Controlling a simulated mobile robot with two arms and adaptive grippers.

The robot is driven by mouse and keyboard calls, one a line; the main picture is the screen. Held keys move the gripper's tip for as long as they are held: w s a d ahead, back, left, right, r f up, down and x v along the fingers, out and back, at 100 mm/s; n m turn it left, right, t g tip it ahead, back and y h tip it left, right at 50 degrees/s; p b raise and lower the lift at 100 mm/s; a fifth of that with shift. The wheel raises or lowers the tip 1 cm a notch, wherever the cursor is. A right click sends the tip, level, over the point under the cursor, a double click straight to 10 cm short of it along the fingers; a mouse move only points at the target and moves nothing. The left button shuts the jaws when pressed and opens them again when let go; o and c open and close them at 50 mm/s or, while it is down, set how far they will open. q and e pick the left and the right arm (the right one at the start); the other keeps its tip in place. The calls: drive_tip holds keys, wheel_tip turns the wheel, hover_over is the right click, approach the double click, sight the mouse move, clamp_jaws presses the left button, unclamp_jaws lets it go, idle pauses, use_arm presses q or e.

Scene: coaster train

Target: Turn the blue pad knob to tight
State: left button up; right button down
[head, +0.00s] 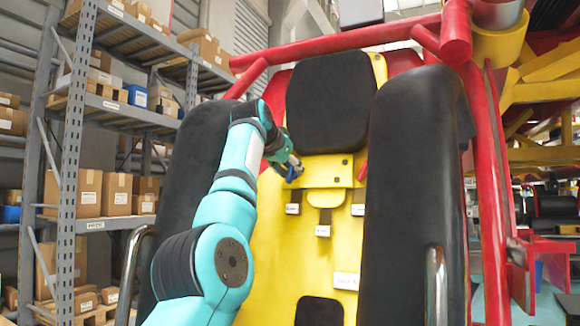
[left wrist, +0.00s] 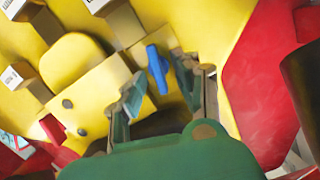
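The blue pad knob (head: 294,174) sits on the yellow seat back of the coaster car, below the black headrest pad (head: 330,102). It also shows in the left wrist view (left wrist: 157,69) as a blue bar standing out from a yellow panel. My left gripper (head: 288,164) is at the knob in the head view, and its arm hides part of that area. In the left wrist view its two fingers (left wrist: 160,88) are apart, with the blue knob between and just beyond their tips. I cannot tell whether either finger touches it. My right gripper is not in view.
A red knob (head: 362,170) sits right of the blue one. Small labelled blocks (head: 323,230) stick out below. Black side pads (head: 412,190) flank the seat, with metal handrails (head: 436,287) in front. Red frame bars (head: 335,43) cross above. Shelves with boxes stand left.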

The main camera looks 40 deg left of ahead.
use_arm(q)
drive_tip(key=shift+s, duration=0.1)
clamp_jaws()
drive_tip(key=shift+m, duration=0.3)
drive_tip(key=m, duration=0.2)
drive_tip(key=shift+d+f+m+y, duration=0.15)
drive_tip(key=shift+m+y, duration=0.25)
drive_tip(key=m, duration=0.2)
drive_tip(key=m+y+b, duration=0.1)
drive_tip(key=m, duration=0.1)
drive_tip(key=shift+d+f, duration=0.15)
drive_tip(key=shift+f, duration=0.05)
drive_tip(key=m, duration=0.3)
drive_tip(key=shift+d+f+b, duration=0.1)
drive_tip(key=shift+f+b, duration=0.05)
drive_tip(key=shift+b, duration=0.25)
drive_tip(key=shift+f+m+t+y, duration=0.1)
drive_tip(key=shift+m+t+y, duration=0.3)
drive_tip(key=shift+m, duration=1.3)
